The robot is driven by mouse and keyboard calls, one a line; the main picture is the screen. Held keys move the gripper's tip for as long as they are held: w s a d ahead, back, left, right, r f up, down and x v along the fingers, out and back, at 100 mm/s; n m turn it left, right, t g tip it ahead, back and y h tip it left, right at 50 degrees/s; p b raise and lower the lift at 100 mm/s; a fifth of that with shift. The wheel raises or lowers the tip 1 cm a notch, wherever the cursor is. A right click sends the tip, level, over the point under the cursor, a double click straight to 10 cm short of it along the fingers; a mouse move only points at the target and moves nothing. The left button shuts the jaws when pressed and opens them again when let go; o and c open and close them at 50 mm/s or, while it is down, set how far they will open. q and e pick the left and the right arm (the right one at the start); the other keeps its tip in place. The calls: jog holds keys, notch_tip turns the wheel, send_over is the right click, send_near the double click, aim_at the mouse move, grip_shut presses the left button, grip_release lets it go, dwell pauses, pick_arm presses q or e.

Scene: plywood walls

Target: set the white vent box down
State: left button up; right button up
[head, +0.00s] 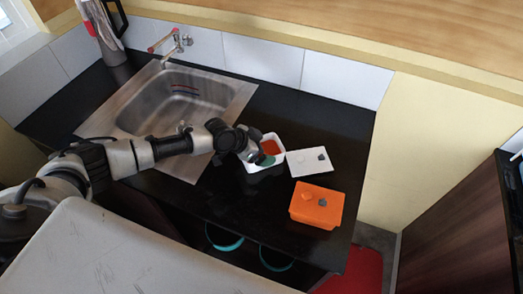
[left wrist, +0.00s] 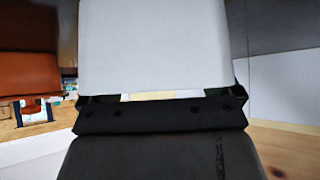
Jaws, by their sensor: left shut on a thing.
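The white vent box (head: 281,157) shows in the head view as an open white tub with orange inside, near the middle of the black counter. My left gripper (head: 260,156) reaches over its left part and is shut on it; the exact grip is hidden. A small green patch shows beside the gripper. In the left wrist view a large pale surface (left wrist: 155,45), seemingly the held box, fills the upper middle. Whether the box touches the counter cannot be told. My right gripper is not in view.
A white panel (head: 310,162) with a grey knob lies just right of the tub. An orange box (head: 316,205) stands in front of it near the counter edge. The steel sink (head: 180,103) is to the left. Black counter (head: 240,198) is bare in front.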

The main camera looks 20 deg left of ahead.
pick_arm(q)
jog(key=shift+r, duration=0.25)
jog(key=shift+r+b, duration=0.6)
jog(key=shift+r, duration=1.05)
jog(key=shift+d+r, duration=0.2)
jog(key=shift+r, duration=0.05)
jog(key=s+d+r+b, duration=0.2)
jog(key=d+r, duration=0.4)
jog(key=d, duration=0.5)
jog(key=shift+s+r+b, duration=0.2)
jog(key=shift+r+b, duration=0.2)
jog(key=shift+b, duration=0.05)
jog(key=shift+s, duration=0.15)
